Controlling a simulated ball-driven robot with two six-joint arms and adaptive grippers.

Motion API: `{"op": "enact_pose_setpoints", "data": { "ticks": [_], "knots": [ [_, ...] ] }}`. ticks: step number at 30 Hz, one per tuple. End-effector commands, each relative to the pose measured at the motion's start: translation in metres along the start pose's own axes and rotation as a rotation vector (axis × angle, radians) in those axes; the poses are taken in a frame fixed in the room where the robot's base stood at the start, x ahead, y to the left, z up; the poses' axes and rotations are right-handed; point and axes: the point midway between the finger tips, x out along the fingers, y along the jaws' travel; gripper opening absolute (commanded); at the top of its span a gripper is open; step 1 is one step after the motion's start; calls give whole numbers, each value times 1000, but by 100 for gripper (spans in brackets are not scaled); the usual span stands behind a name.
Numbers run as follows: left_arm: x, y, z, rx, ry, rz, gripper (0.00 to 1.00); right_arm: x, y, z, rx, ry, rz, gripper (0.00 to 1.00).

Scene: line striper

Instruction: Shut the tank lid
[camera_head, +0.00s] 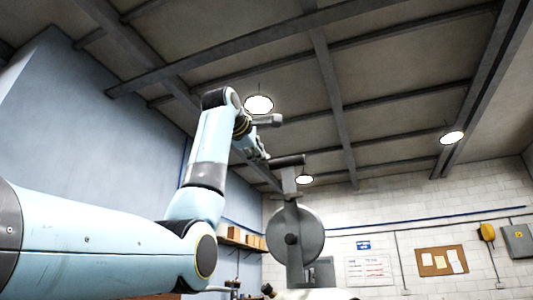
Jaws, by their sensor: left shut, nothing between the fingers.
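A round grey disc with a dark central knob (305,238), which looks like the tank lid, stands upright at the lower middle of the view. Below it shows the pale top of the machine (318,294), cut off by the bottom edge. The tank opening is not visible. My left arm comes in from the left and bends upward. My left gripper (262,154) is shut and empty, above and slightly left of the disc, apart from it in the picture. My right gripper is not in view.
A grey post with a dark crossbar (288,160) rises by the disc, close to the right of my left gripper. A shelf with boxes (242,237) is on the wall behind. A corkboard (441,261) hangs on the far right wall. Space right of the disc looks open.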

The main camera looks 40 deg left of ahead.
Motion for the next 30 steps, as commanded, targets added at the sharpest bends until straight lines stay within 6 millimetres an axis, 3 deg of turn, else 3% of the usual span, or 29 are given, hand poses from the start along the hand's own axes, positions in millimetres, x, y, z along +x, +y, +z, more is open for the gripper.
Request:
{"op": "enact_pose_setpoints", "data": {
  "ticks": [3,9,30],
  "knots": [
    [23,4,0,0,0,-4,0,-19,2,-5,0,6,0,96],
    [45,2,0,-1,0,-2,0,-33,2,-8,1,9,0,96],
    [60,6,0,-1,-1,0,0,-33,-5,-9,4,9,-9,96]
  ]
}}
